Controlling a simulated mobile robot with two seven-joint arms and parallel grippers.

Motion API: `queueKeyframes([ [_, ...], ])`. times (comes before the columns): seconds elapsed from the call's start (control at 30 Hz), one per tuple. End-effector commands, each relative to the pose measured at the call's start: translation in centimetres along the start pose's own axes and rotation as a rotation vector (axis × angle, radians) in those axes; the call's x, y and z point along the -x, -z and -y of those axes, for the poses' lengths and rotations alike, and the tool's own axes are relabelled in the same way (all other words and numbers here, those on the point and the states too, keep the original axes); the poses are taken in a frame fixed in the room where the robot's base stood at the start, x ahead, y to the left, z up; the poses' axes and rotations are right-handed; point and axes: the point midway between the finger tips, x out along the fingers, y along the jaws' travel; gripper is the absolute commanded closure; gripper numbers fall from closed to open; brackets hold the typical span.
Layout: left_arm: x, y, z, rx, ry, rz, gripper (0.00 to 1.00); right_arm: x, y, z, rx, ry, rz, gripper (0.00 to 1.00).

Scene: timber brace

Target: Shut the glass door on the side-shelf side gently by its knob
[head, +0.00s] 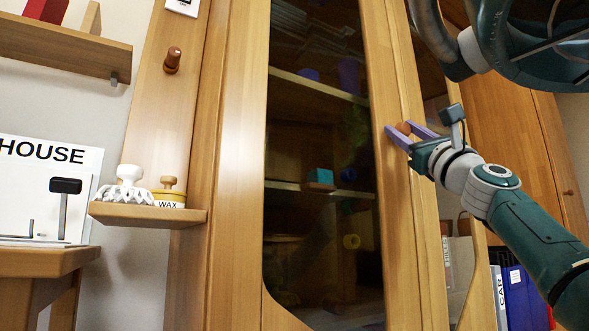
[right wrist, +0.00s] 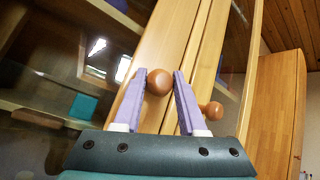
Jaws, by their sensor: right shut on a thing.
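The glass door on the side-shelf side (head: 384,60) has a wooden frame and a dark pane, and it fills the middle of the head view. Its round brown knob (head: 404,128) is on its right stile; it also shows in the right wrist view (right wrist: 159,82). My right gripper (head: 411,132) has its two purple fingers on either side of this knob and is shut on it. The door looks close to flush with the neighbouring door, but I cannot tell whether a small gap is left. My left gripper is out of view.
The neighbouring door's knob (right wrist: 212,110) is close by the right finger. Blue binders (head: 525,295) stand at the lower right. Items sit on shelves behind the glass.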

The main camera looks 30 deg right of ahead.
Motion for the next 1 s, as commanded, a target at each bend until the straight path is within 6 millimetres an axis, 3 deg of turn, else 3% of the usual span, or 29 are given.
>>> queueKeyframes([
  [0.13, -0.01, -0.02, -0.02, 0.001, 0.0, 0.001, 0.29, 0.19, 0.85, -0.15, 0.006, -0.001, -0.019, 1.0],
  [0.17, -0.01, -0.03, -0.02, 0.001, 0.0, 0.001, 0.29, 0.2, 0.86, -0.17, 0.006, -0.001, -0.02, 0.57],
  [0.4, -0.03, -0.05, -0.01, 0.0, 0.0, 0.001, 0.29, 0.24, 0.94, -0.36, 0.007, -0.006, -0.021, 0.3],
  [1.0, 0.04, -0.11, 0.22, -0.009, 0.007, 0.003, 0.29, 0.39, 0.97, -0.82, 0.006, -0.018, -0.021, 0.29],
])
